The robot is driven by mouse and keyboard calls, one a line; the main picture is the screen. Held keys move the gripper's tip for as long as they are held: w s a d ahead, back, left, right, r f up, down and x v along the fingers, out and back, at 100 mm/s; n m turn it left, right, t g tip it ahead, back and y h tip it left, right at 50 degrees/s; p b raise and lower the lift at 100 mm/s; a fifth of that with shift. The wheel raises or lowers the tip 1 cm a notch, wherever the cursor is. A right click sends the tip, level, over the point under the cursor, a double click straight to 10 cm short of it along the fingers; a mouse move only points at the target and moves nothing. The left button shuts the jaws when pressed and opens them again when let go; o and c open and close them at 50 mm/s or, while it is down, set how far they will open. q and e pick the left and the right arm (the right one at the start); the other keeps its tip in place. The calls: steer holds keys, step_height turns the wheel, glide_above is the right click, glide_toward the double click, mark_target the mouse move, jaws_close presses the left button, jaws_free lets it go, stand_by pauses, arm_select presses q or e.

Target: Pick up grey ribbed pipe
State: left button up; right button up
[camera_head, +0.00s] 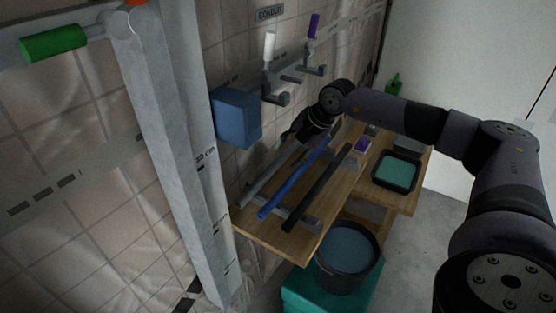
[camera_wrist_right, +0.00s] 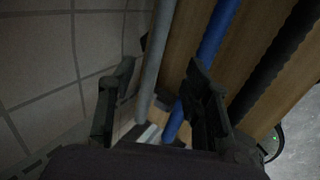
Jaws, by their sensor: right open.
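The grey pipe (camera_head: 262,184) lies lengthwise on the wooden shelf, nearest the tiled wall, left of the other pipes. Its far part is hidden behind my right gripper (camera_head: 296,136) in the head view. In the right wrist view the grey pipe (camera_wrist_right: 156,65) runs through the gap between the two fingers of my open right gripper (camera_wrist_right: 160,75). I cannot tell how far the fingers are above it. Ribs on the pipe are too faint to make out. My left gripper does not show.
A blue pipe (camera_head: 291,182) and a black ribbed pipe (camera_head: 316,191) lie beside it on the wooden shelf (camera_head: 275,238). A blue box (camera_head: 236,117) is on the wall above. A teal-filled tray (camera_head: 396,171) sits to the right; a dark bucket (camera_head: 345,260) stands below.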

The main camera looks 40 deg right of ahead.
mark_target(273, 168)
steer(key=p+x, duration=0.1)
steer(key=x, duration=0.3)
steer(key=shift+a+f, duration=0.1)
steer(key=shift+a, duration=0.15)
steer(key=x, duration=0.2)
steer(key=p+x, duration=0.1)
steer(key=shift+w+a+f, duration=0.2)
steer(key=shift+a+f, duration=0.05)
steer(key=shift+a, duration=0.2)
steer(key=shift+w+f, duration=0.15)
steer(key=shift+f, duration=0.15)
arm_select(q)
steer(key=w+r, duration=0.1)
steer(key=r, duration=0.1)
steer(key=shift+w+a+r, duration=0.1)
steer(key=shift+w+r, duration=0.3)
arm_select(e)
jaws_close()
